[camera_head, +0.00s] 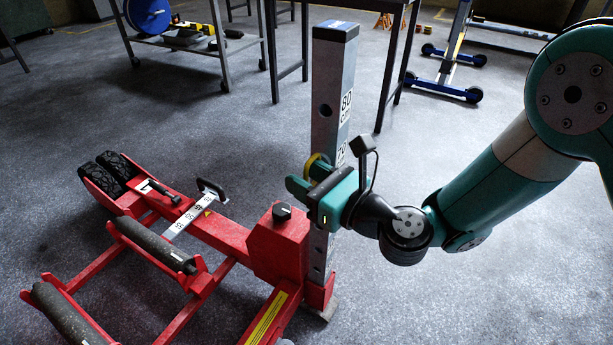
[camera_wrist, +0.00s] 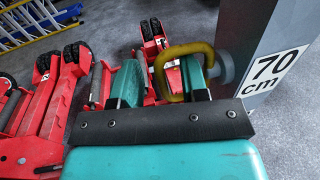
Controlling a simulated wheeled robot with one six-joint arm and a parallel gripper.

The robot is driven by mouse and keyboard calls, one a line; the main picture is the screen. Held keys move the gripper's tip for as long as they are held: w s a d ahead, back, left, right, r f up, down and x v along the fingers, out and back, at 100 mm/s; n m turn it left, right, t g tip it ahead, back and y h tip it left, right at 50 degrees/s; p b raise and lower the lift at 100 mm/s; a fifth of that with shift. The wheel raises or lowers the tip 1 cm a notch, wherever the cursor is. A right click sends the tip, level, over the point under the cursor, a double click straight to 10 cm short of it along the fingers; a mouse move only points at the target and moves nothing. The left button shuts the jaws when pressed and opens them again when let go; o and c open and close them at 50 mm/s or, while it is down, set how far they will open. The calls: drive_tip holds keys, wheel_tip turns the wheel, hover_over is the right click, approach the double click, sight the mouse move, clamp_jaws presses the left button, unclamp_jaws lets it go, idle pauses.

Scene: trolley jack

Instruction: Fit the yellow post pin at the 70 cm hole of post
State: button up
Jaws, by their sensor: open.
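The grey square post (camera_head: 326,75) stands upright, with a dark hole beside its 80 cm label and a 70 label (camera_head: 341,155) lower down. The yellow post pin (camera_head: 312,160) is against the post at the 70 level. In the wrist view its yellow loop handle (camera_wrist: 184,47) hangs around or beside my right finger, and its grey collar (camera_wrist: 222,68) meets the post face (camera_wrist: 246,30). The hole behind the collar is hidden, so I cannot tell the depth. My gripper (camera_head: 307,180) is open, also in the wrist view (camera_wrist: 160,85), with a clear gap between its fingers.
The red trolley jack frame (camera_head: 220,235) with black rollers lies left of and below my gripper. A red block with a black knob (camera_head: 282,211) sits at the post's foot. A metal table (camera_head: 195,45) and blue-footed stand (camera_head: 450,75) are behind. Floor is open at right.

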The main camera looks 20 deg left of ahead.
drive_tip(key=shift+d, duration=0.1)
drive_tip(key=b+v, duration=1.7)
drive_tip(key=b, duration=0.3)
drive_tip(key=shift+c, duration=0.5)
